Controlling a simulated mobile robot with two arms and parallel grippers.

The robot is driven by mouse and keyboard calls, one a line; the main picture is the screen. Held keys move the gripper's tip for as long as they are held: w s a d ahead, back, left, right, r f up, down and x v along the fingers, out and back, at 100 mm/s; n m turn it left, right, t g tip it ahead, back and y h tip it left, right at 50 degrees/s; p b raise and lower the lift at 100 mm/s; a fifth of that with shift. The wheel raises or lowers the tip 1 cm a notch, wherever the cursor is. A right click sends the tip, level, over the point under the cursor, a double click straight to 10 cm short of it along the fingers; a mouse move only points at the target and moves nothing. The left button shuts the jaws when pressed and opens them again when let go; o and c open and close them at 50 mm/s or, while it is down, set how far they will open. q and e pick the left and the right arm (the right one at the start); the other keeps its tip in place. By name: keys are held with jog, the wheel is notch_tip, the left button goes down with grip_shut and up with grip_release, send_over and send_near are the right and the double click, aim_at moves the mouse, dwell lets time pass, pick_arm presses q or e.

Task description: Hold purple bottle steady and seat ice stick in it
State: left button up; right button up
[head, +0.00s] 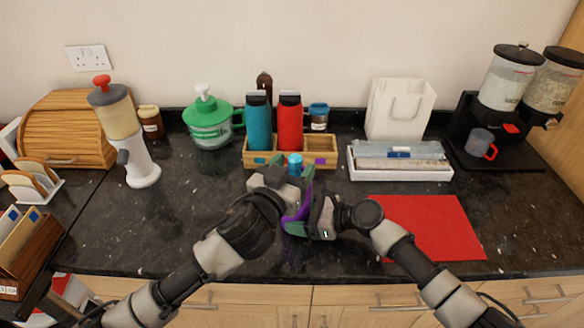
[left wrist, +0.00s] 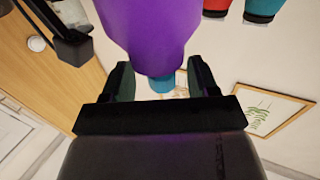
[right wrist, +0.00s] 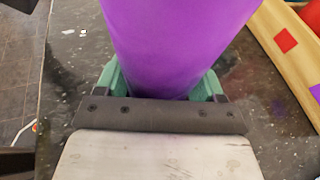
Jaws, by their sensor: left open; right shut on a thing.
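The purple bottle (head: 302,211) is in the middle of the head view, mostly hidden by my grippers. It fills the upper part of the right wrist view (right wrist: 178,40), between the green fingers of my right gripper (right wrist: 165,85), which is shut on it. A short blue cylinder (head: 295,159) stands at the bottle's top; I take it for the ice stick's end. In the left wrist view the blue cylinder (left wrist: 162,82) shows beyond the purple bottle (left wrist: 148,30). My left gripper (left wrist: 160,80) is open, its fingers on either side of it. How deep it sits is hidden.
Behind stands a wooden rack (head: 326,159) with a teal bottle (head: 258,125) and a red bottle (head: 290,122). A white tray (head: 400,176) is right of it. A red mat (head: 430,226) lies bare at right. The counter left of my grippers is clear.

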pick_arm(q)
jog(key=shift+s, duration=0.1)
jog(key=v, duration=1.1)
jog(key=shift+s+a, duration=0.2)
jog(key=shift+s, duration=0.15)
pick_arm(e)
jog(key=o, duration=0.8)
